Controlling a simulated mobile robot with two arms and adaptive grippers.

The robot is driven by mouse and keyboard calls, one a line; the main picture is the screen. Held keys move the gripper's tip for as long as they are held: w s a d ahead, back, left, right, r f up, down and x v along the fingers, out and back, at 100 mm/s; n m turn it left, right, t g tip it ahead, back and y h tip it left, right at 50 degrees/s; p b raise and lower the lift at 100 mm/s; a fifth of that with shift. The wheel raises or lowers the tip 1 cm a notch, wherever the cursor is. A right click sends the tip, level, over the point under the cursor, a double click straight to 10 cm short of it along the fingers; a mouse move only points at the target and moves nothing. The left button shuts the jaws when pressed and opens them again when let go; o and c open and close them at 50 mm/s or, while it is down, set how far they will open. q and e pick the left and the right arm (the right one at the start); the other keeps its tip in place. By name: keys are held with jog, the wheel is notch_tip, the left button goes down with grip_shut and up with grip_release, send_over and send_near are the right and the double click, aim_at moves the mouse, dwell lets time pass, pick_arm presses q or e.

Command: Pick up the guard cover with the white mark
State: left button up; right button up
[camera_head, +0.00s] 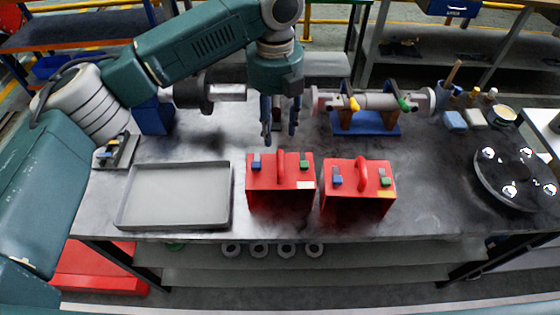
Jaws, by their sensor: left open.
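Two red guard covers stand side by side at the front middle of the table. The left guard cover (270,201) has a white mark (305,185) at its upper right, a red handle on top, and a blue and a green piece beside the handle. The right guard cover (350,208) has a similar handle and an orange-yellow mark. My left gripper (280,134) points down with its fingers apart and empty, above and slightly behind the left cover's handle, not touching it. My right gripper is not in view.
An empty grey tray (140,208) lies left of the covers. Behind them, a grey coupling shaft (375,102) rests on a blue stand (372,126). Bottles and blocks stand at the back right, near a black round flange (510,180). Free tabletop lies right of the covers.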

aim_at(278, 155)
pick_arm(q)
jog(key=f, duration=0.1)
jog(key=s+f+p, duration=0.1)
jog(key=f, duration=0.2)
jog(key=shift+s+f, duration=0.1)
jog(key=shift+s, duration=0.25)
notch_tip(278, 155, down, 4)
jog(key=shift+s+d+f+p, duration=0.15)
jog(key=shift+f+p, duration=0.05)
jog(key=shift+p, duration=0.95)
jog(key=shift+f, duration=0.25)
grip_shut()
jog(key=shift+d+r, duration=0.1)
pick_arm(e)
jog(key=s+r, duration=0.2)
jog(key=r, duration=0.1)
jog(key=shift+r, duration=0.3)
